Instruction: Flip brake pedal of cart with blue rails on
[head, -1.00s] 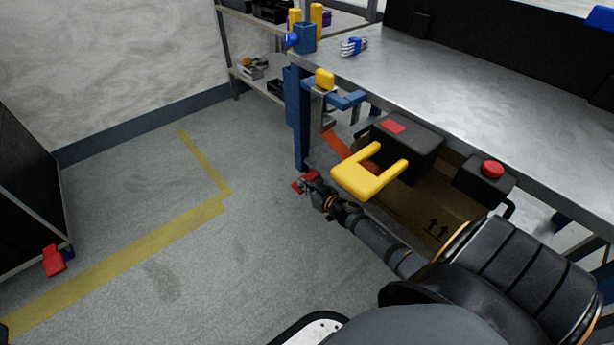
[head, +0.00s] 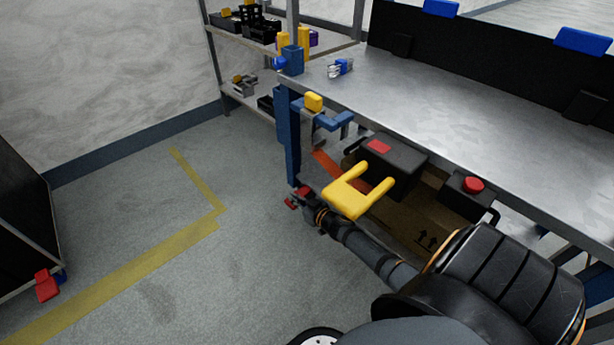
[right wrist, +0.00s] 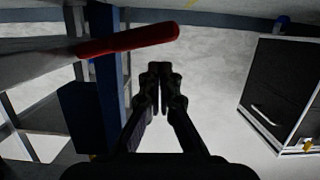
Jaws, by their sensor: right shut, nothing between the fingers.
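A metal-topped cart (head: 475,125) with blue posts and rails stands at the right in the head view. A red pedal (head: 305,191) shows low by its front blue post. In the right wrist view the red pedal (right wrist: 130,42) is a long bar above and left of my fingertips, with a visible gap in the picture. My right gripper (right wrist: 160,70) is shut and empty. In the head view the right gripper (head: 308,204) is small and dark, right beside the pedal; contact cannot be told. My left gripper is out of view.
A yellow U-shaped handle (head: 352,203) and a cardboard box (head: 418,222) are near my right forearm under the cart top. A black cart (head: 20,215) with another red pedal (head: 46,286) stands at the left. Floor between, with yellow tape (head: 135,268), is clear.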

